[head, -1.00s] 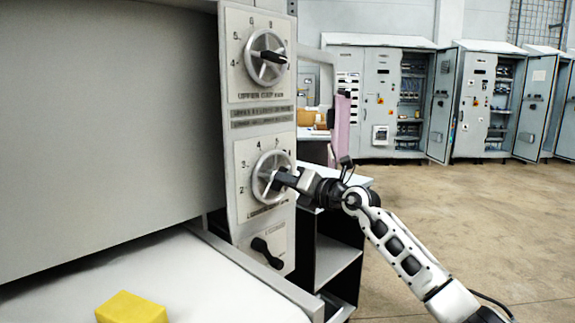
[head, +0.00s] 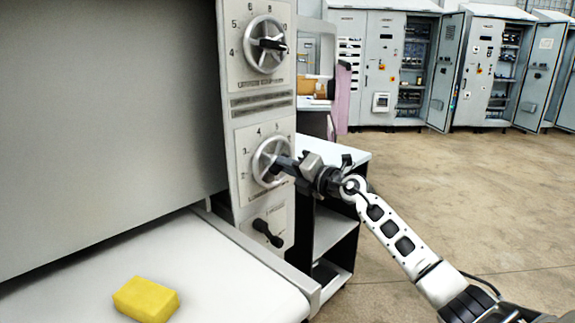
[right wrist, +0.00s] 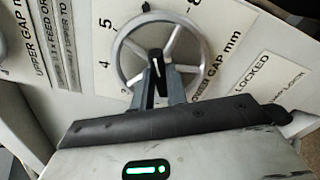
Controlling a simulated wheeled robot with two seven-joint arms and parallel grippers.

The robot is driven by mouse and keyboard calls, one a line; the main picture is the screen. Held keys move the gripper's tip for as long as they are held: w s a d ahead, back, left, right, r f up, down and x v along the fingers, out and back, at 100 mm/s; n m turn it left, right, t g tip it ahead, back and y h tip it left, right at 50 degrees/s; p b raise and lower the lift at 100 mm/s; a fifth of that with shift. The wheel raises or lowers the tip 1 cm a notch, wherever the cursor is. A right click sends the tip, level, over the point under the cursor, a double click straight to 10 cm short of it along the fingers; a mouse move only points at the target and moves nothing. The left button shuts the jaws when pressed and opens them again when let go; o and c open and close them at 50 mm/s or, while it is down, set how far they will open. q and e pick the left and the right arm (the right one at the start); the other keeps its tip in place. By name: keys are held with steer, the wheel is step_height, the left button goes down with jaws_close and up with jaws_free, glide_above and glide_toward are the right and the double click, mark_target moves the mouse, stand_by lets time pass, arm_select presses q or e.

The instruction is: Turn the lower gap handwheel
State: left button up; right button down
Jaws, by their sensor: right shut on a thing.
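The lower gap handwheel (head: 261,152) is a silver spoked wheel on the light machine panel, below a similar upper wheel. My right gripper (head: 276,168) reaches it from the right and is shut at its middle. In the right wrist view the lower handwheel (right wrist: 122,62) has a black centre grip with a white line (right wrist: 155,66). The two fingertips (right wrist: 158,86) close on this grip from either side, partly hiding it and the lower rim. Numbers ring the wheel, with "LOWER GAP mm" printed beside it. My left gripper is not in view.
The upper handwheel (head: 265,30) sits above, and a black lever (head: 267,233) below. A yellow block (head: 146,299) lies on the white bed (head: 75,292). A grey shelf unit (head: 336,228) stands close behind my right arm. Open floor lies to the right.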

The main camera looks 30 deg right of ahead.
steer(key=shift+f, duration=0.1)
steer(key=c, duration=1.4)
jaws_free()
steer(key=b+v, duration=0.2)
steer(key=v, duration=1.4)
steer(key=shift+a, duration=0.2)
